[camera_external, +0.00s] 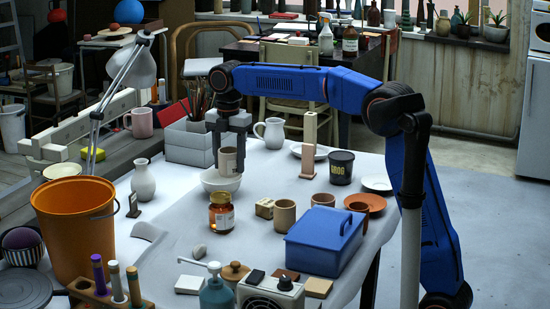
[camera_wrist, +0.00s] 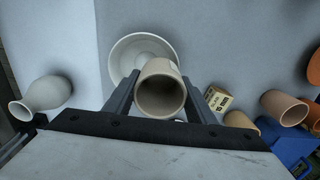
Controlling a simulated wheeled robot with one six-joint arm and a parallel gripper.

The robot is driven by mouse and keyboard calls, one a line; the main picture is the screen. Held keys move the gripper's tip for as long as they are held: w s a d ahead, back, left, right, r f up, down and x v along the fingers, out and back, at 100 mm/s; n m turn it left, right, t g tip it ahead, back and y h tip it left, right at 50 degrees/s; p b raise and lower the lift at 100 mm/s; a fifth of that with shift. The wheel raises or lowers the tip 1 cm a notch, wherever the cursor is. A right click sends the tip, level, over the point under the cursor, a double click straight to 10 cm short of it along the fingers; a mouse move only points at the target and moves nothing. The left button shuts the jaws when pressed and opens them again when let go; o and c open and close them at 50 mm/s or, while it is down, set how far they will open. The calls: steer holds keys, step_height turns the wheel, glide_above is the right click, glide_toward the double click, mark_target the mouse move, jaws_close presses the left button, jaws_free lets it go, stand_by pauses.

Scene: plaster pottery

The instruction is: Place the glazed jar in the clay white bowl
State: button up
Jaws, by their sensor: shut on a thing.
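The glazed jar (camera_external: 228,163) is a beige, open-topped cylinder. It stands upright between the fingers of my gripper (camera_external: 230,168), which is shut on it. In the wrist view the jar (camera_wrist: 160,92) shows its open mouth between the two dark fingers. The clay white bowl (camera_external: 220,184) is on the white table just below the jar in the outside view. In the wrist view the bowl (camera_wrist: 119,62) lies behind the jar, which covers its lower right part. I cannot tell whether the jar's base touches the bowl.
A white vase (camera_external: 143,182) stands left of the bowl and a white pitcher (camera_external: 271,132) behind it. An amber bottle (camera_external: 221,213) is in front. A small block (camera_external: 264,208), clay cups (camera_external: 285,216) and a blue toolbox (camera_external: 318,248) are to the right.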

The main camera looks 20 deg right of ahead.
steer(key=shift+f, duration=0.4)
steer(key=o, duration=1.1)
steer(key=shift+f, duration=0.1)
steer(key=shift+o, duration=0.2)
step_height(320, 180, up, 13)
